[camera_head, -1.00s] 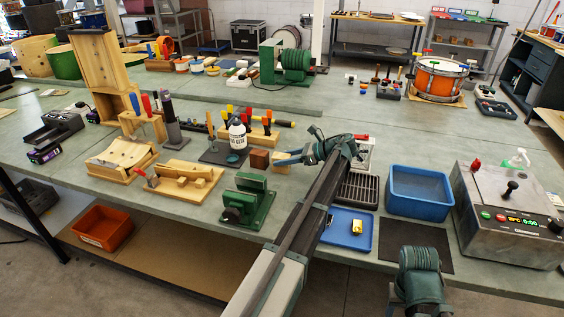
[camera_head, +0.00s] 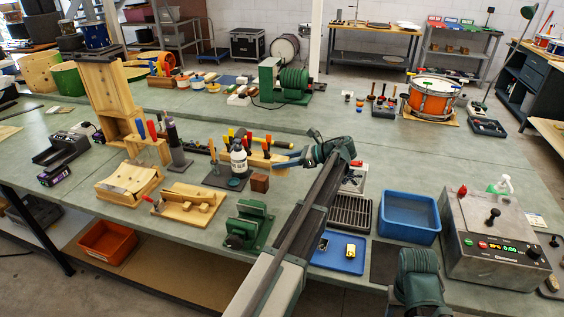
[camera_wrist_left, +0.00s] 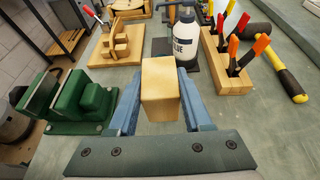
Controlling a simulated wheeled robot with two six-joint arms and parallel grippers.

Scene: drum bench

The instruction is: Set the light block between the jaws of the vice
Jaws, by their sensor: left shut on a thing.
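My left gripper (camera_head: 280,161) is shut on the light block (camera_wrist_left: 161,92), which stands between the blue fingers in the left wrist view. A dark brown block (camera_head: 260,183) stands on the bench just left of the gripper. My right arm shows at the lower right, but its fingers do not.
A white glue bottle (camera_head: 239,160) and a wooden tool rack (camera_wrist_left: 228,68) stand behind the held block. A wooden jig (camera_head: 187,203) lies left of the vice. A blue tray (camera_head: 340,262) and blue bin (camera_head: 409,215) are to the right. Some bare bench separates block and vice.

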